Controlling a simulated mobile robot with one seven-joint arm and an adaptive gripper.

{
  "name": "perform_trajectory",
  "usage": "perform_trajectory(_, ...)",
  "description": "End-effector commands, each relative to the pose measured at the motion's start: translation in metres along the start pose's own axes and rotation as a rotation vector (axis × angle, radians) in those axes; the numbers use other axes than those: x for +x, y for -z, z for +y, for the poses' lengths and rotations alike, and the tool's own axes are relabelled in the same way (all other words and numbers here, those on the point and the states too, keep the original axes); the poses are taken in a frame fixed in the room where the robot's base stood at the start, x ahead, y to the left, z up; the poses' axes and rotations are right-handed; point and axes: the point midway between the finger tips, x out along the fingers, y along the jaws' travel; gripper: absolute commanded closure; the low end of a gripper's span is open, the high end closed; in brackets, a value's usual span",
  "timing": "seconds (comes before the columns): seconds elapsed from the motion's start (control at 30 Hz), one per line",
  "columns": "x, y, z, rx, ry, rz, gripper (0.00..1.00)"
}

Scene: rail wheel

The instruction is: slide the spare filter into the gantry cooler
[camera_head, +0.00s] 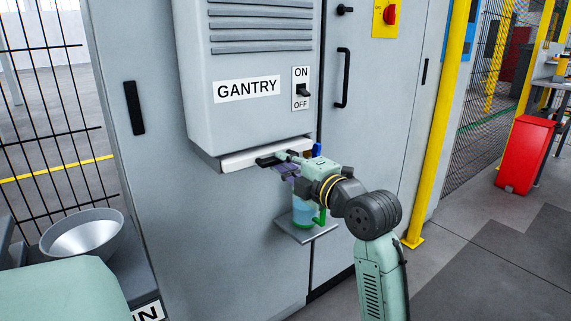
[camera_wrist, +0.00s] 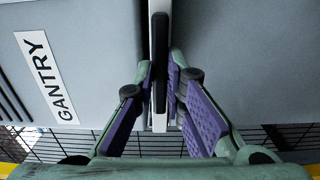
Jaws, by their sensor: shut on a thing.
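The gantry cooler (camera_head: 258,60) is a grey box labelled GANTRY on the cabinet front, with an ON/OFF switch (camera_head: 303,91) beside the label. A filter with a white front edge (camera_head: 245,160) and a black handle (camera_head: 270,161) sits at the cooler's bottom edge. How deep it sits in the slot I cannot tell. In the wrist view the filter shows edge-on, with its handle (camera_wrist: 160,62) upright between the purple finger pads. My gripper (camera_head: 284,162) is shut on the filter by its handle; it also shows in the wrist view (camera_wrist: 161,85).
A small shelf (camera_head: 309,237) with a blue-and-green container (camera_head: 303,212) is just below my gripper. A wire fence (camera_head: 50,100) and a grey bowl (camera_head: 82,234) are at left. A yellow post (camera_head: 437,130) and red cabinet (camera_head: 525,152) stand at right.

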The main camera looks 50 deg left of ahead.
Motion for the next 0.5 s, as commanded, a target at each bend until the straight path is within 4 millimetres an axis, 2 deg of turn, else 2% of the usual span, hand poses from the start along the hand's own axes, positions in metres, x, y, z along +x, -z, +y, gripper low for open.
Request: perform_trajectory(0.5,0.011,0.000,0.000,0.000,-0.001,-0.001,1.00)
